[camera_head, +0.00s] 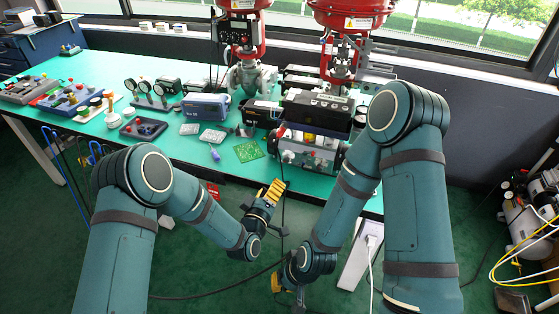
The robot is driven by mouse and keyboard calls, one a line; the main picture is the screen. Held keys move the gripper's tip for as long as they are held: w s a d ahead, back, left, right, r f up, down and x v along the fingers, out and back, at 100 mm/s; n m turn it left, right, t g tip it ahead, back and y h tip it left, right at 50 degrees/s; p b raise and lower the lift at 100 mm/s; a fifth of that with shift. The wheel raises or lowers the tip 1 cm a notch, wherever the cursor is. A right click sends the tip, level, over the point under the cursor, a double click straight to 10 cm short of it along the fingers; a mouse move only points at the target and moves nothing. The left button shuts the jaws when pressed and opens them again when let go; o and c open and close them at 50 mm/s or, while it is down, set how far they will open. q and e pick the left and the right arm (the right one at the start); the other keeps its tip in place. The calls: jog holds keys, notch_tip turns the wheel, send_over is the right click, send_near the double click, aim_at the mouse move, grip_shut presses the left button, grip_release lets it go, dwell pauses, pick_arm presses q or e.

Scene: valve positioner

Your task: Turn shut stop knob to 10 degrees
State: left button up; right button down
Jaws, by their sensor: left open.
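A valve positioner box (325,154) with an open front stands at the front edge of the green bench, below the right red valve actuator. Small knobs and fittings show on its front, including a pale round one (288,156) at its left end. I cannot tell which is the shut stop knob, nor read any angle. My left gripper (274,188), with yellow fingers, is open in front of the bench edge, below and left of the box and apart from it. My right gripper (278,284) is low over the floor; only a little yellow shows past its wrist.
The green bench (150,68) holds a green circuit board (248,151), a purple item (215,154), a blue-grey box (204,107) and gauges. Two red actuators (350,14) stand behind. Dark cables hang before the bench. An air compressor (528,215) stands at the right.

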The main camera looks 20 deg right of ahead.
aim_at(285, 161)
pick_arm(q)
jog(key=b+x, duration=0.2)
jog(key=x, duration=1.1)
jog(key=shift+w+d, duration=0.15)
jog(key=shift+d, duration=0.05)
grip_shut()
